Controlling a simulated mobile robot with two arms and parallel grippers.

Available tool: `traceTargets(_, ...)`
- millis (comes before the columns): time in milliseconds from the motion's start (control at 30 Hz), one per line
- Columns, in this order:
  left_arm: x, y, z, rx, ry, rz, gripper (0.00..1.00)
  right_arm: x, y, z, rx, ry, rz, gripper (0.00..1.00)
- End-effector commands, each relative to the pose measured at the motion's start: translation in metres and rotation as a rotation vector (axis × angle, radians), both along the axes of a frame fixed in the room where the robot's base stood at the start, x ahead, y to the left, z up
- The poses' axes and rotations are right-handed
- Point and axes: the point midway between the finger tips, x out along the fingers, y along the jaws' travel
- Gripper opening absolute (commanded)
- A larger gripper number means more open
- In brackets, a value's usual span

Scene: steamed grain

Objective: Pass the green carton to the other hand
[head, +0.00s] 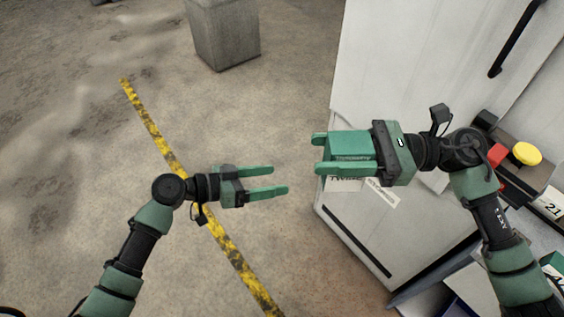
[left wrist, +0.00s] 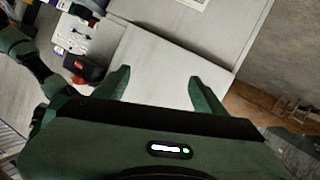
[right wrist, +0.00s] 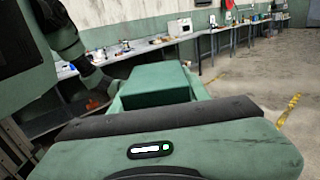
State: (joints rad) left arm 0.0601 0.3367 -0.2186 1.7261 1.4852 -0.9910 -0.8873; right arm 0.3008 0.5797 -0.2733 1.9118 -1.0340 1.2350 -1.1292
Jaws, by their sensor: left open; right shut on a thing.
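The green carton (head: 347,146) is a dark green box held between the fingers of my right gripper (head: 319,154). It also shows between the fingers in the right wrist view (right wrist: 155,84). My right gripper is shut on it, its fingers pointing left, above the floor in front of a white cabinet. My left gripper (head: 280,179) is open and empty. Its fingers point right toward the carton, with a clear gap between them and the carton, and it sits slightly lower in the head view. The left wrist view shows nothing between its fingers (left wrist: 158,85).
A white cabinet (head: 400,85) stands behind my right gripper. A bench with a yellow button (head: 526,153) and a red part is at the right. A grey concrete block (head: 222,35) stands at the top. A yellow-black stripe (head: 235,257) crosses the open floor at the left.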

Motion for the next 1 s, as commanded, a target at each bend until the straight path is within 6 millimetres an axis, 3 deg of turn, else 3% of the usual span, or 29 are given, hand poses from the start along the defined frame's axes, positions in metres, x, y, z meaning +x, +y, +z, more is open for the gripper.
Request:
traceTargets(33, -0.006, -0.007, 0.030, -0.030, -0.062, -0.057, 0.71, 0.000, 0.000, 0.001, 0.001, -0.001, 0.000, 0.00)
traceTargets(200, -0.039, -0.026, 0.107, -0.120, -0.230, -0.231, 0.71, 0.000, 0.000, 0.001, 0.001, -0.001, 0.000, 0.00)
traceTargets(400, -0.070, -0.034, 0.155, -0.181, -0.351, -0.358, 0.71, 0.000, 0.000, 0.001, 0.001, -0.001, 0.000, 0.00)
traceTargets(667, -0.079, -0.050, 0.166, -0.200, -0.380, -0.392, 0.71, 0.000, 0.000, 0.001, 0.001, -0.001, 0.000, 0.00)
traceTargets(1000, -0.075, -0.114, 0.166, -0.200, -0.378, -0.388, 0.71, 0.000, 0.000, 0.001, 0.001, -0.001, 0.000, 0.00)
